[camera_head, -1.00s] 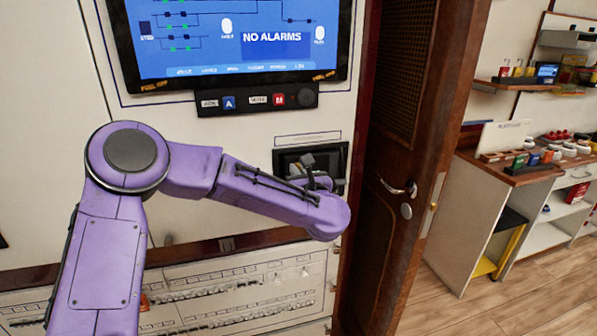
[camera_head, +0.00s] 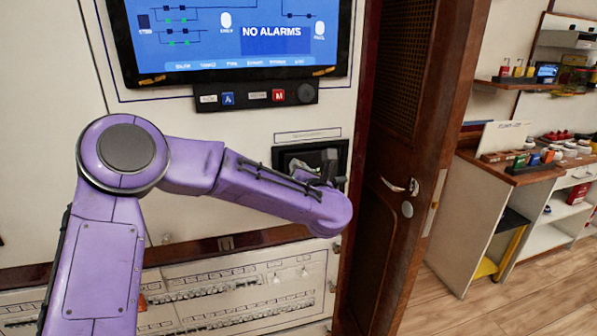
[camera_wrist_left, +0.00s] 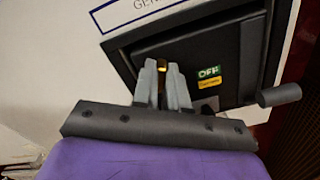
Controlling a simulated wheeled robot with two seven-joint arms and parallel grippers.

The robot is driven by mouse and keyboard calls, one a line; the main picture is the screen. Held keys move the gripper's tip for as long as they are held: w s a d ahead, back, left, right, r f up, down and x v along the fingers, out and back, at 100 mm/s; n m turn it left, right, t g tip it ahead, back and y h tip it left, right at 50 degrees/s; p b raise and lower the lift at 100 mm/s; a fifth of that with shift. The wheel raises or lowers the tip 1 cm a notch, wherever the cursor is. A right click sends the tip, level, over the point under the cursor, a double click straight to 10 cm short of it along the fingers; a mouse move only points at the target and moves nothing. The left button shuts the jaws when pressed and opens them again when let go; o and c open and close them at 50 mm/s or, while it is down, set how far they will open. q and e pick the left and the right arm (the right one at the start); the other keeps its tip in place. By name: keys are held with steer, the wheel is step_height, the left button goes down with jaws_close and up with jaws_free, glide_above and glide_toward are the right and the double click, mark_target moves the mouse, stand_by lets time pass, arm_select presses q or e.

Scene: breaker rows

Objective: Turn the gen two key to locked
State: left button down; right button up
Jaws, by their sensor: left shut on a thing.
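The key is mostly hidden in my left gripper. A small yellow piece (camera_wrist_left: 162,66) shows between the fingertips in the left wrist view and looks like part of it. My left gripper (camera_head: 328,166) is at the black switch box (camera_head: 283,157) under the screen. In the left wrist view the gripper (camera_wrist_left: 161,82) is shut on the key, its two grey fingers close together in front of the box (camera_wrist_left: 188,48). A green OFF label (camera_wrist_left: 209,72) and a yellow label (camera_wrist_left: 209,84) sit right of the fingers. The key's angle is hard to read. My right gripper is out of view.
A dark round handle (camera_wrist_left: 279,95) sticks out at the box's right side. The screen (camera_head: 230,40) above reads NO ALARMS. A brown wooden door (camera_head: 395,150) stands close on the right. A breaker panel (camera_head: 230,295) lies below my arm.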

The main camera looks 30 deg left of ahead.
arm_select(q)
steer(key=shift+d+f+m+p, duration=0.1)
steer(key=shift+m+p, duration=1.35)
steer(key=shift+m, duration=4.45)
steer(key=c, duration=1.2)
jaws_free()
steer(key=shift+o, duration=0.2)
steer(key=shift+w, duration=0.1)
